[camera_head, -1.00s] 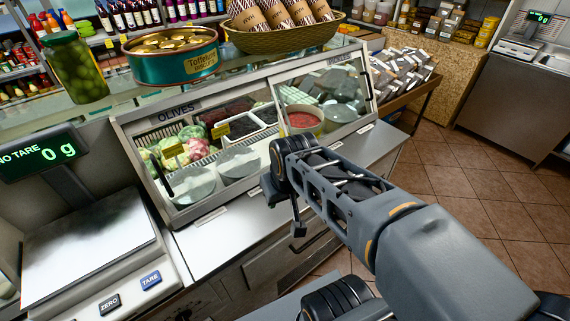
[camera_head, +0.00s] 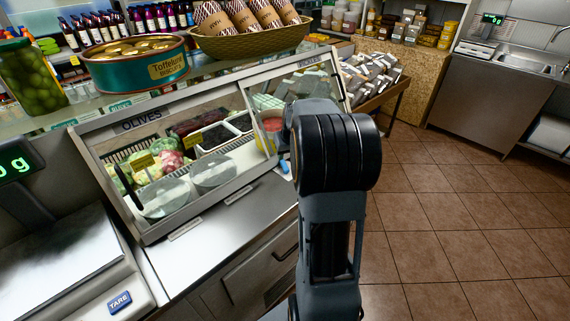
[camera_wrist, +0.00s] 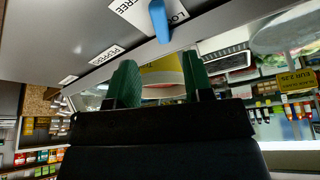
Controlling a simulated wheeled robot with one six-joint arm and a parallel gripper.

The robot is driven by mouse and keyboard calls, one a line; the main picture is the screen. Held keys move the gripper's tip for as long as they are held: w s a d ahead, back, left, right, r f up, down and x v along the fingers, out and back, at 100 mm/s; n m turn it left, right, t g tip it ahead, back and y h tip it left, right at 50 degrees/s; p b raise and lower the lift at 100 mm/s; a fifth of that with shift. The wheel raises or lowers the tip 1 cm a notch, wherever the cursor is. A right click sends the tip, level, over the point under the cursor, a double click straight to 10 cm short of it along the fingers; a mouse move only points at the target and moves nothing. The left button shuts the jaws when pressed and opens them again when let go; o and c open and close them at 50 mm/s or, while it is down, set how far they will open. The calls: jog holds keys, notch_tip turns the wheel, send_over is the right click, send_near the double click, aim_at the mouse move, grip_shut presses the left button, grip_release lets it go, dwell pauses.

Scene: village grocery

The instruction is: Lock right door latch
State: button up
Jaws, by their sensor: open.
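The blue door latch (camera_wrist: 159,20) shows at the top of the wrist view, over a label reading FREE on one side and LOCK, partly covered, on the other. It points nearer the middle between the words. A small blue bit, likely this latch, shows beside my arm in the head view (camera_head: 284,167). My gripper (camera_wrist: 158,62) is open, its two green fingers apart and empty, with the latch beyond the fingertips and not touching them. In the head view my arm hides the gripper and part of the right glass door (camera_head: 262,112).
The glass deli case marked OLIVES (camera_head: 145,125) stands on a steel counter (camera_head: 215,225). A tin (camera_head: 135,70), a jar of olives (camera_head: 30,80) and a basket (camera_head: 245,45) stand above it. A scale (camera_head: 70,265) is at left. Tiled floor (camera_head: 450,220) is clear at right.

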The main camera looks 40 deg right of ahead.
aim_at(285, 164)
jog(key=x, duration=0.8)
jog(key=shift+a, duration=0.1)
jog(key=c, duration=0.8)
grip_shut()
